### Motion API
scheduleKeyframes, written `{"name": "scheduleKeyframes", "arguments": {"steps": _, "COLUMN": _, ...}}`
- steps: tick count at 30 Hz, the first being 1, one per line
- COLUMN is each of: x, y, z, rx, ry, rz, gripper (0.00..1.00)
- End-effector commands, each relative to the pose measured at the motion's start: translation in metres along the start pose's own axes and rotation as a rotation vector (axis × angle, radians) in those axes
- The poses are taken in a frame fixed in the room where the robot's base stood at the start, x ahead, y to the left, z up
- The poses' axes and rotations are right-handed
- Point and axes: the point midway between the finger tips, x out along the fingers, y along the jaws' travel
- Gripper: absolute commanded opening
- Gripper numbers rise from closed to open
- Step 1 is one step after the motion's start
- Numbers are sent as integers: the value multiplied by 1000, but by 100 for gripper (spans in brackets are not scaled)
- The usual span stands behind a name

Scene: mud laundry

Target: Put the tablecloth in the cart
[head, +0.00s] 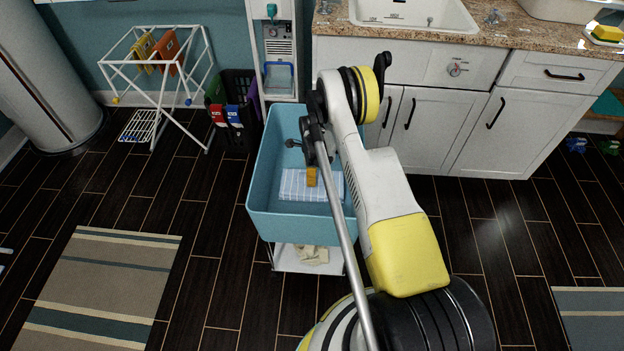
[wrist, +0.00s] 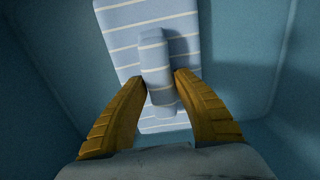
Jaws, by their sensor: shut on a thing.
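The tablecloth, pale blue with white stripes (head: 293,185), lies inside the blue bin of the cart (head: 290,226). It also shows in the wrist view (wrist: 122,18), flat, with a raised striped part (wrist: 155,52) between my fingers. My gripper (head: 312,177) reaches down into the bin, shut on that raised part of the tablecloth. Its two yellow fingers stand either side of the cloth in the wrist view (wrist: 161,76). My arm hides the right part of the bin and some of the cloth.
A pale cloth (head: 306,255) lies on the cart's lower shelf. A drying rack (head: 157,75) and a dark crate (head: 232,112) stand to the left behind. White cabinets (head: 430,130) with a sink are behind right. A striped rug (head: 107,285) lies on open floor at left.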

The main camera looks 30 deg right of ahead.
Motion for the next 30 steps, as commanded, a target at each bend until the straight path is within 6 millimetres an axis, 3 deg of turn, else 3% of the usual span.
{"name": "scheduleKeyframes", "arguments": {"steps": 9, "x": 1, "y": 0, "z": 0, "rx": 0, "ry": 0, "rz": 0, "gripper": 0}}
{"name": "scheduleKeyframes", "arguments": {"steps": 10, "x": 2, "y": 0, "z": 0, "rx": 0, "ry": 0, "rz": 0, "gripper": 39}}
{"name": "scheduleKeyframes", "arguments": {"steps": 12, "x": 2, "y": 0, "z": 0, "rx": 0, "ry": 0, "rz": 0, "gripper": 55}}
{"name": "scheduleKeyframes", "arguments": {"steps": 23, "x": -4, "y": 0, "z": 0, "rx": 0, "ry": 0, "rz": 0, "gripper": 55}}
{"name": "scheduleKeyframes", "arguments": {"steps": 30, "x": -52, "y": 0, "z": 0, "rx": 0, "ry": 0, "rz": 0, "gripper": 55}}
